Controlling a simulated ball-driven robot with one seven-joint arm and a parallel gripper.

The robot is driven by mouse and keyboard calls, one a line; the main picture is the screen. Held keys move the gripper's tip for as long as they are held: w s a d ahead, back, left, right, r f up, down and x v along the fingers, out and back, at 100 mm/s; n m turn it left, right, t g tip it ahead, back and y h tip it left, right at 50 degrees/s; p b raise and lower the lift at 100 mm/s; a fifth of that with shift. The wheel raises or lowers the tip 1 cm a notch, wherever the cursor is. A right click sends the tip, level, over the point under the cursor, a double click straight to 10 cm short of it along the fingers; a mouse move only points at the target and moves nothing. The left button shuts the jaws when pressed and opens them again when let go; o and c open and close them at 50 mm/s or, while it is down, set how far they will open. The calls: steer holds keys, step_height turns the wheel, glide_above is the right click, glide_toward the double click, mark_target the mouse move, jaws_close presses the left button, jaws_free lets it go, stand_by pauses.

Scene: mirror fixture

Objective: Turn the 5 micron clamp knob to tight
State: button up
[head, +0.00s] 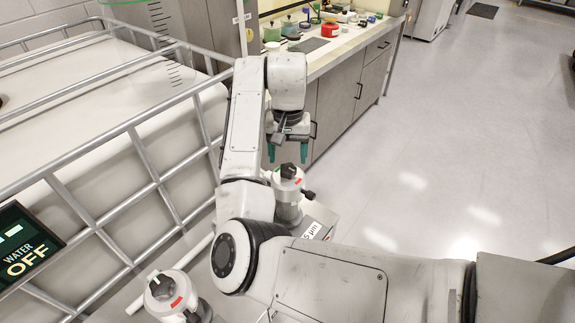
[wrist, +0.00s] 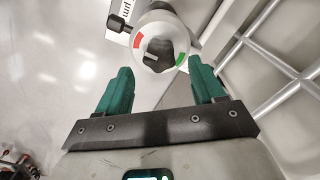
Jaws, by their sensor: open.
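A white mirror mount with a "5 µm" label (head: 312,230) stands below my gripper in the head view. Its black top knob (head: 288,171) has a red mark beside it. In the wrist view the black knob (wrist: 158,52) sits between a red mark (wrist: 138,40) on the left and a green mark (wrist: 182,60) on the right. A pale line on the knob points toward lower left. A smaller black side knob (wrist: 121,22) sticks out from the mount. My gripper (head: 288,155) is open and empty, its green fingers spread on either side of the knob, apart from it.
A second white mount (head: 165,291) with a black knob and red mark stands at lower left. A metal-caged white tank (head: 110,110) fills the left. A "WATER OFF" display (head: 27,245) is at the left edge. A cluttered counter (head: 350,40) stands behind; open floor lies right.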

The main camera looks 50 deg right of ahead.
mark_target(288, 167)
steer(key=shift+f, duration=2)
steer(key=c, duration=1.1)
steer(key=shift+o, duration=0.2)
